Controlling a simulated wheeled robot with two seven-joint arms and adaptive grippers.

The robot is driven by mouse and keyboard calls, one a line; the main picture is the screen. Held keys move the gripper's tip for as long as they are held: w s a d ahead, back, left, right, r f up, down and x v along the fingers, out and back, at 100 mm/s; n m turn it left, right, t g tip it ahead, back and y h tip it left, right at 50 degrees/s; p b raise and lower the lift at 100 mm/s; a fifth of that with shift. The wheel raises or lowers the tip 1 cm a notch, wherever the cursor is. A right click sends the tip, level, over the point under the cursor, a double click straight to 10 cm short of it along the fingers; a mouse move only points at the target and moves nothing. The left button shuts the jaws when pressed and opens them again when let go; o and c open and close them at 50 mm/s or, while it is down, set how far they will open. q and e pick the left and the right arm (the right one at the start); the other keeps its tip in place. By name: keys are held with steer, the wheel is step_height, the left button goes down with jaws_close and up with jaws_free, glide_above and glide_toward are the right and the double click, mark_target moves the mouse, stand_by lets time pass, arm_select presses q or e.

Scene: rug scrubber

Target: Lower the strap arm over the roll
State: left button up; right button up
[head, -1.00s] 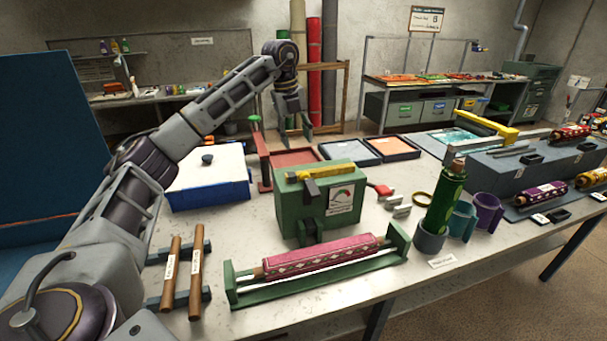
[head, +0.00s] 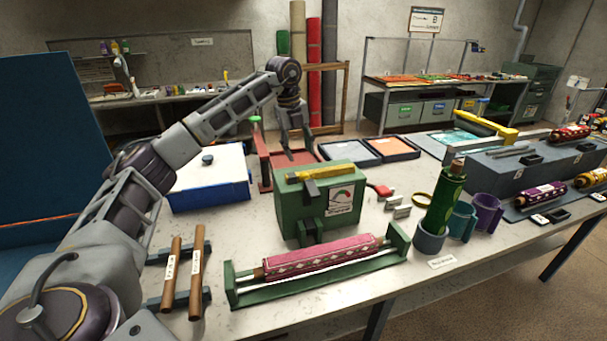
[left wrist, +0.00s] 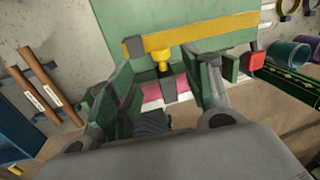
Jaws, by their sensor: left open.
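A yellow strap arm (head: 325,172) with dark grey blocks lies across the top of a green box (head: 290,205) with a gauge. The arm also shows in the left wrist view (left wrist: 200,41). A pink patterned roll (head: 322,257) lies level in a green cradle (head: 398,240) in front of the box; part of it shows between my fingers in the left wrist view (left wrist: 184,84). My left gripper (head: 298,146) is open and empty, pointing down above and behind the box, apart from the arm. My right gripper is not in view.
Two brown rods (head: 196,270) lie left of the cradle. A blue-sided white box (head: 210,185) stands at the left. A green roll (head: 445,200) stands in a grey cup (head: 430,238) at the right.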

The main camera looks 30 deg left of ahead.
mark_target(303, 174)
arm_select(q)
steer(key=f, duration=0.5)
steer(key=w+f, duration=0.1)
steer(key=f, duration=0.1)
steer(key=shift+d+f+p, duration=0.3)
steer(key=shift+d+f, duration=0.05)
steer(key=shift+d, duration=0.05)
steer(key=shift+w+d+f, duration=0.1)
steer(key=shift+w+f, duration=0.1)
steer(key=shift+f, duration=0.8)
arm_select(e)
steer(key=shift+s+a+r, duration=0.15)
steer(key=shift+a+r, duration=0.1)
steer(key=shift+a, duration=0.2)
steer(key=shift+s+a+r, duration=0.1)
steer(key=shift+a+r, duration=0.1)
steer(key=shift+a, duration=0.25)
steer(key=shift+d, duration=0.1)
arm_select(q)
steer(key=shift+c, duration=0.8)
steer(key=c, duration=0.7)
jaws_close()
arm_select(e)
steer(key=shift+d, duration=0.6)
